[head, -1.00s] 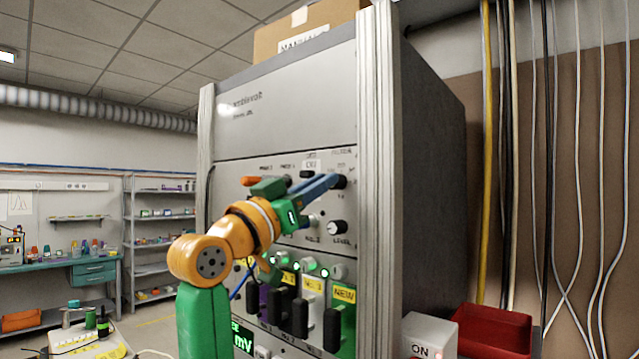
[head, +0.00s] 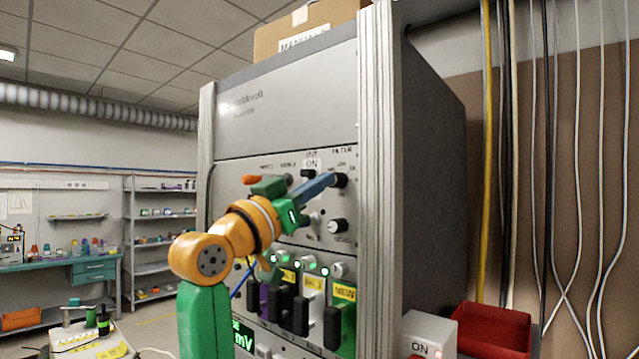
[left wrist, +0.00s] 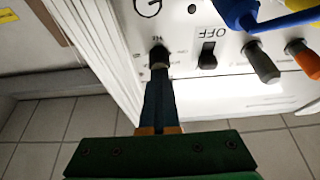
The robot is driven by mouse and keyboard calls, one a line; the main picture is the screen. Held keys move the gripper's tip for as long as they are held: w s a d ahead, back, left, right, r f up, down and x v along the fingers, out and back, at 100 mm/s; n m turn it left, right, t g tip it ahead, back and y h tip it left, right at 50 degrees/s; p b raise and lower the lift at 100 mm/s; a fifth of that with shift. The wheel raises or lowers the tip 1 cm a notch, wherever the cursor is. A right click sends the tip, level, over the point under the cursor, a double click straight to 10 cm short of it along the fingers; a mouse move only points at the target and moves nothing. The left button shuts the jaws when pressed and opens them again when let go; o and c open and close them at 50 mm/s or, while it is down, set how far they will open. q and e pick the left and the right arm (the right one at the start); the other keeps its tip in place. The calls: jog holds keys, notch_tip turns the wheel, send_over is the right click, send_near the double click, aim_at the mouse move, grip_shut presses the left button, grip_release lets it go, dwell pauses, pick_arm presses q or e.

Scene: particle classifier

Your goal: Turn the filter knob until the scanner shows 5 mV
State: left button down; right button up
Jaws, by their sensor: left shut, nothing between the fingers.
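The black filter knob (head: 341,180) is at the upper right of the cabinet's control panel, under the FILTER label. It also shows in the left wrist view (left wrist: 158,54). My left gripper (head: 331,179) reaches it from the left. Its blue fingers are shut together, with nothing between them, and their tips (left wrist: 158,72) are at the knob; I cannot tell whether they touch it. The scanner's green display (head: 243,338) shows "mV" at the lower left of the cabinet; my left arm hides its digits. My right gripper is in neither view.
A second black knob (head: 337,226) sits below the filter knob. Several black handles (head: 301,316) stick out lower down. A white ON box (head: 430,333) and a red bin (head: 497,328) are at right.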

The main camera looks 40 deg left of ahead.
pick_arm(q)
jog(key=shift+r, duration=0.1)
dwell(0.3)
jog(key=c, duration=1)
grip_release()
jog(key=shift+o, duration=0.8)
jog(key=shift+w+a+f, duration=0.2)
jog(key=shift+a, duration=0.35)
jog(key=shift+d, duration=0.25)
